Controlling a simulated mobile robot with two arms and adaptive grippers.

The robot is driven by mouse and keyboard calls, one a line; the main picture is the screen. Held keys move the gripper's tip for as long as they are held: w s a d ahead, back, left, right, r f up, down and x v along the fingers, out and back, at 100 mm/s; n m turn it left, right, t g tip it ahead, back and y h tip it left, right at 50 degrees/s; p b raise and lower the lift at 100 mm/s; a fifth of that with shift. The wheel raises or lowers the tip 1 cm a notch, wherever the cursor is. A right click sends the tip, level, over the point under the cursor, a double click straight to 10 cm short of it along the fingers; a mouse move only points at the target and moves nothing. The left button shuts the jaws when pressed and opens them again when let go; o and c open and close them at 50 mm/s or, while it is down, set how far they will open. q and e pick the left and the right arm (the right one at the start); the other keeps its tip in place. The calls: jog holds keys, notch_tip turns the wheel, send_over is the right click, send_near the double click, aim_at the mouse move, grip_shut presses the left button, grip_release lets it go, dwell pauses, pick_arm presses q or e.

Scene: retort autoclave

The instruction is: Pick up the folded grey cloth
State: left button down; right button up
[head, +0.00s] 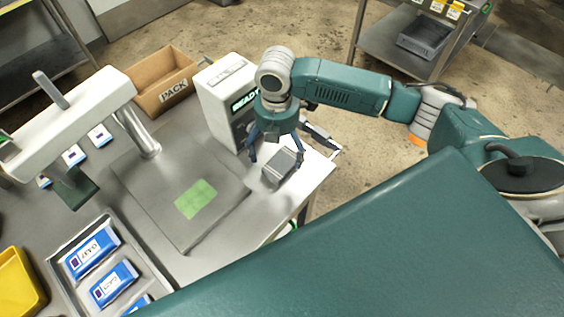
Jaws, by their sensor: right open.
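The folded grey cloth (279,169) is a small grey block-like bundle on the metal table, near its right corner and in front of the white box with the lit display. My right gripper (276,158) points down over it and is open. One finger shows to the left of the cloth and one at its right. I cannot tell whether the fingers touch it. The gripper body hides part of the space behind the cloth. My left gripper is not in view.
A white box reading READY (221,92) stands just behind the cloth. A flat grey plate with a green patch (196,199) lies to the left, beside a white press (75,112).

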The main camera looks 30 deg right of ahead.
aim_at(278, 159)
jog(key=f+p, duration=0.1)
jog(key=f, duration=0.1)
jog(key=f+p, duration=0.1)
jog(key=f, duration=0.1)
jog(key=shift+w+d+f, duration=0.1)
jog(key=shift+w+f, duration=0.1)
jog(key=shift+f, duration=0.05)
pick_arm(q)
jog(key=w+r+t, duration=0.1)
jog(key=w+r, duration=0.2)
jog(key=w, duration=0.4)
pick_arm(e)
jog(key=shift+f, duration=0.4)
jog(key=shift+c, duration=0.5)
jog(key=c, duration=1)
jog(key=shift+c, duration=0.2)
jog(key=shift+r, duration=0.2)
pick_arm(q)
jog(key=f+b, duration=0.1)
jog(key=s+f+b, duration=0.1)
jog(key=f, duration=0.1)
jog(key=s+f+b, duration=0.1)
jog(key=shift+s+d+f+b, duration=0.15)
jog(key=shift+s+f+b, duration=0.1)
jog(key=shift+b, duration=0.1)
pick_arm(e)
notch_tip(278, 159, up, 20)
jog(key=shift+f, duration=0.15)
jog(key=shift+c, duration=0.2)
